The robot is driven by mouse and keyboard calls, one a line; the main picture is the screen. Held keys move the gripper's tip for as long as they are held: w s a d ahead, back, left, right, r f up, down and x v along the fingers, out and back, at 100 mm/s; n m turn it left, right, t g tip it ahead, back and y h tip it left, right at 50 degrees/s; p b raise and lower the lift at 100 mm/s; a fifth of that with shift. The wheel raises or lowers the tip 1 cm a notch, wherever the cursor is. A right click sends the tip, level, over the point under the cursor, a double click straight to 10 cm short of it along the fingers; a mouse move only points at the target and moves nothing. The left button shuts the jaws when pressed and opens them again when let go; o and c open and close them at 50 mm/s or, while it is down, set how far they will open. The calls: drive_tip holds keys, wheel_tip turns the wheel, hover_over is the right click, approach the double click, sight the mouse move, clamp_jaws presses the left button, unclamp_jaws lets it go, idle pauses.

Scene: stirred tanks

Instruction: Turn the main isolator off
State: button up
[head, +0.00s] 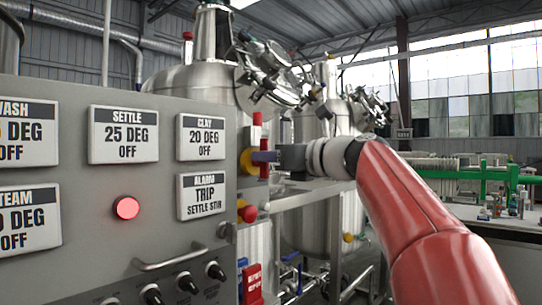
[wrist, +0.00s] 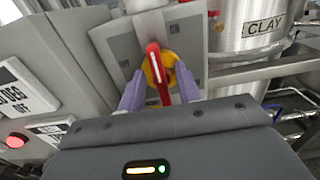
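The main isolator shows in the wrist view as a grey plate (wrist: 118,46) with a yellow disc (wrist: 168,62) and a red handle (wrist: 153,62). The handle stands nearly upright in that view; an "ON" label is at the plate's upper right. In the head view the yellow disc (head: 246,161) and red handle (head: 264,145) are at the panel's right edge. My gripper (wrist: 158,84) is open, with one purple finger on each side of the handle and gaps visible between. In the head view my gripper (head: 264,156) reaches it from the right and partly hides the handle.
The grey control panel (head: 100,215) carries label plates, a lit red lamp (head: 126,208), a bar handle and black knobs. A red button on a yellow base (head: 247,212) is below the isolator. Steel tanks (head: 195,85) and pipework stand behind; a rail runs close to my gripper.

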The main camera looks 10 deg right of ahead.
drive_tip(key=shift+c, duration=0.3)
clamp_jaws()
drive_tip(key=shift+n, duration=0.3)
drive_tip(key=shift+s+a+f+n+b, duration=0.2)
drive_tip(key=shift+n+b, duration=0.75)
drive_tip(key=shift+n, duration=1.9)
drive_tip(key=shift+s+a+f+n+b, duration=0.2)
drive_tip(key=shift+n+b, duration=0.8)
drive_tip(key=shift+n, duration=1.9)
drive_tip(key=shift+a+f+n+b, duration=0.25)
drive_tip(key=shift+n+b, duration=0.7)
drive_tip(key=shift+n, duration=1.9)
drive_tip(key=shift+d+f, duration=0.1)
